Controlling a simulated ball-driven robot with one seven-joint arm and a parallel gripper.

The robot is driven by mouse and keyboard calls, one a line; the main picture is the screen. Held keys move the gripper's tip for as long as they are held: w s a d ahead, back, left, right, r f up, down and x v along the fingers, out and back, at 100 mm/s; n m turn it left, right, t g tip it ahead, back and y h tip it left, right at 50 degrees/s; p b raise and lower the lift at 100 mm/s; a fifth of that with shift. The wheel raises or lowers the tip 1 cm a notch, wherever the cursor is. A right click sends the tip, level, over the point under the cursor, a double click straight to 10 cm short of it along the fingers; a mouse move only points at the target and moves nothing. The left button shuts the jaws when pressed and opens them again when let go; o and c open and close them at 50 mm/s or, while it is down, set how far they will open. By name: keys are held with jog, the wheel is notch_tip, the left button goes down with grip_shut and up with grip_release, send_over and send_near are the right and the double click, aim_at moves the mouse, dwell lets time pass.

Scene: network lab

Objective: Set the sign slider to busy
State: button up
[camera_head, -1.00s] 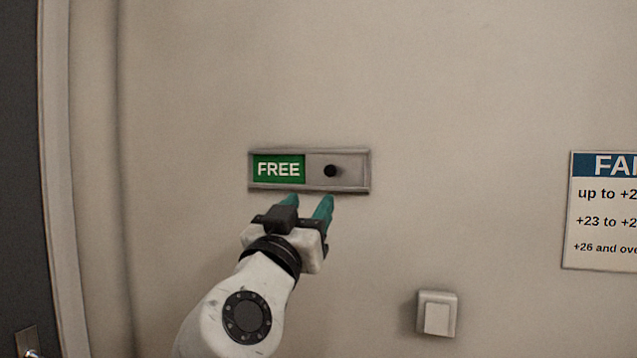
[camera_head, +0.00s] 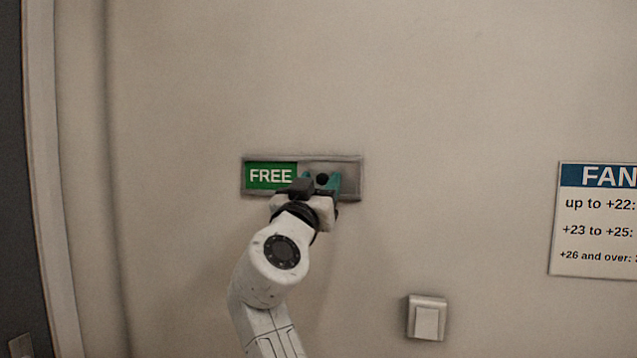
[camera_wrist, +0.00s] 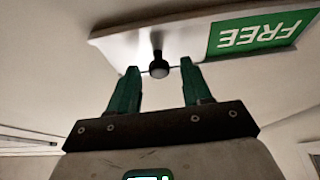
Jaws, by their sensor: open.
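The sign (camera_head: 350,176) is a grey frame on the wall with a green FREE panel (camera_head: 270,176) showing at its left. A black knob (camera_head: 322,179) sticks out of the slider plate to the right of the panel. My gripper (camera_head: 321,178) is open with its green fingers on either side of the knob in the head view. In the wrist view, the knob (camera_wrist: 158,67) shows between and just beyond the fingertips (camera_wrist: 160,72), with a gap on each side. The FREE panel (camera_wrist: 262,32) appears upside down there. No busy panel shows.
A white wall switch (camera_head: 426,318) is below right of the sign. A fan notice (camera_head: 600,220) hangs at the right edge. A door frame (camera_head: 52,180) stands at the left. The wall around the sign is clear.

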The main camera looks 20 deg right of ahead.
jog(key=shift+c, duration=0.3)
grip_shut()
dwell(0.3)
